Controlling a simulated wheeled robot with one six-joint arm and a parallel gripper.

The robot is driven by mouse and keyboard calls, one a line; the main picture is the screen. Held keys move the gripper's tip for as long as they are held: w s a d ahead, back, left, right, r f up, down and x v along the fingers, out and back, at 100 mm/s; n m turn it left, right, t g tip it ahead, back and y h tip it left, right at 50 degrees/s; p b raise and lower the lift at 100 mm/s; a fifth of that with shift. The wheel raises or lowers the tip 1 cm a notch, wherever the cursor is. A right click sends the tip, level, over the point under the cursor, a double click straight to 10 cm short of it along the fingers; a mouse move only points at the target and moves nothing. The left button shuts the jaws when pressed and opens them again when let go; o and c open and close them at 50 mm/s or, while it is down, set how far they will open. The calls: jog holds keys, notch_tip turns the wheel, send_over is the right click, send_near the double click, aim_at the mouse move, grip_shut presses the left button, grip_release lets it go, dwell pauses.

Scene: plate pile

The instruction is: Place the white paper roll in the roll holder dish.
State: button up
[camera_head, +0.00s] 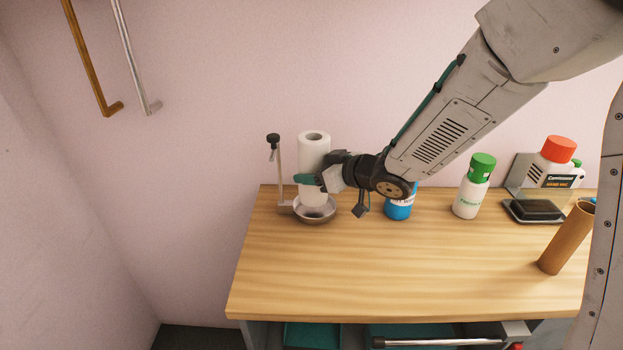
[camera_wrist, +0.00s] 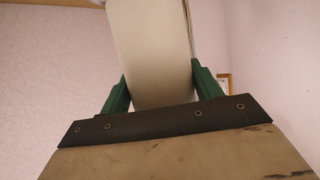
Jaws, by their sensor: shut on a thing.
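The white paper roll (camera_head: 314,158) stands upright over the round metal roll holder dish (camera_head: 316,217) at the back left of the table. My gripper (camera_head: 312,181) comes from the right and is shut around the lower part of the roll. In the wrist view the roll (camera_wrist: 150,50) sits between the two green fingers (camera_wrist: 158,92). The roll's lower end appears at or just above the dish; I cannot tell whether it touches the dish floor. The holder's thin upright post with a black knob (camera_head: 273,140) stands left of the roll.
On the wooden table (camera_head: 350,265), a blue bottle (camera_head: 399,207), a green-capped white bottle (camera_head: 472,187), a red-capped container (camera_head: 556,163) and a brown cardboard tube (camera_head: 566,240) stand to the right. The table's front middle is clear. A wall is close behind.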

jog(key=shift+d+f, duration=0.1)
jog(key=shift+f, duration=1.6)
jog(key=o, duration=1.1)
jog(key=shift+f, duration=0.1)
jog(key=shift+c, duration=0.2)
jog(key=shift+r, duration=0.2)
jog(key=v, duration=1.2)
jog(key=shift+f, duration=0.15)
